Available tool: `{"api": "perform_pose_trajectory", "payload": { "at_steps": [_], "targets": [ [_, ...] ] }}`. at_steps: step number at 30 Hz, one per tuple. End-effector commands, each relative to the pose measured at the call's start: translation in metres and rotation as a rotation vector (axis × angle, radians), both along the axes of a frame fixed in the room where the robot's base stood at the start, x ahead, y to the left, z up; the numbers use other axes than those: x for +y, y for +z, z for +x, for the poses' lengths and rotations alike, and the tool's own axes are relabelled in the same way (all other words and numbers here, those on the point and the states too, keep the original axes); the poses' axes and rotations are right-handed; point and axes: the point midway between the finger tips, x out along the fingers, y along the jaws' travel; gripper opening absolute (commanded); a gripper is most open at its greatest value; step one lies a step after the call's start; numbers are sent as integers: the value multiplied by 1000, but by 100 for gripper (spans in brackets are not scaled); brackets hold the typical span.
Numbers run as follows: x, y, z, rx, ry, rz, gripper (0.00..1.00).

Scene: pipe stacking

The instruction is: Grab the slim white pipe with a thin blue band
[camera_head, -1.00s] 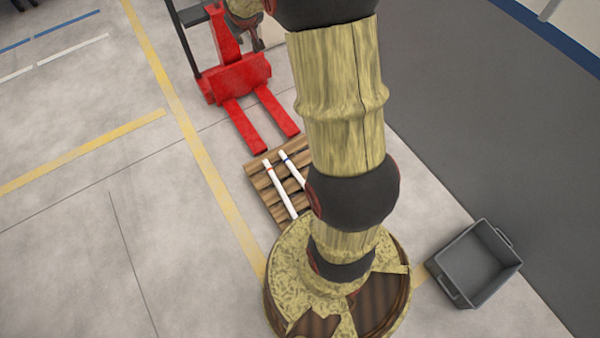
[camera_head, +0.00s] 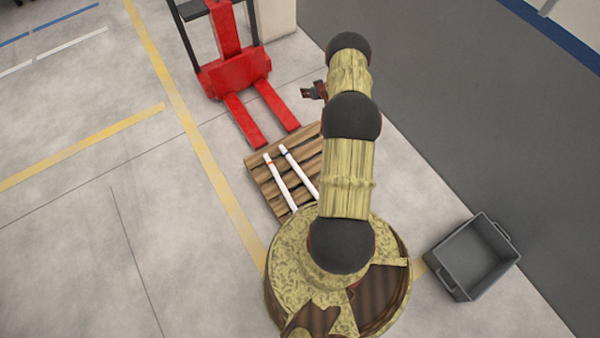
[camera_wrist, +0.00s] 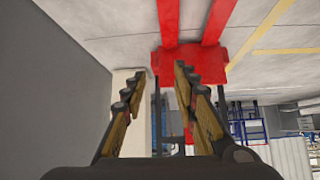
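Two slim white pipes lie side by side on a wooden pallet (camera_head: 262,180). The right pipe (camera_head: 300,173) has a thin dark blue band near its far end, and its near end is partly hidden by my arm. The left pipe (camera_head: 281,184) has a red band near its far end. My gripper (camera_head: 308,92) is small in the head view, above and beyond the pallet's far right corner, apart from both pipes. In the wrist view my gripper (camera_wrist: 158,82) is open, with nothing between its fingers. No pipe shows in that view.
A red pallet jack (camera_head: 233,75) stands beyond the pallet with its forks toward it; it also shows in the wrist view (camera_wrist: 195,65). A grey bin (camera_head: 472,257) stands on the floor at right. The floor left of the pallet is clear.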

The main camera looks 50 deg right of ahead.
Motion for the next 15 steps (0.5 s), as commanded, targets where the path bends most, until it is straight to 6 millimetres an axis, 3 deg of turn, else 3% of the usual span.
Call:
{"api": "perform_pose_trajectory", "payload": {
  "at_steps": [1, 3, 8, 15],
  "targets": [
    [2, -32, -18, -8, -2, 27, 29],
    [8, -68, -39, -29, 0, 63, 29],
    [34, -146, -87, -85, 4, 150, 29],
    [107, -244, -160, -186, 4, 301, 29]
  ]
}}
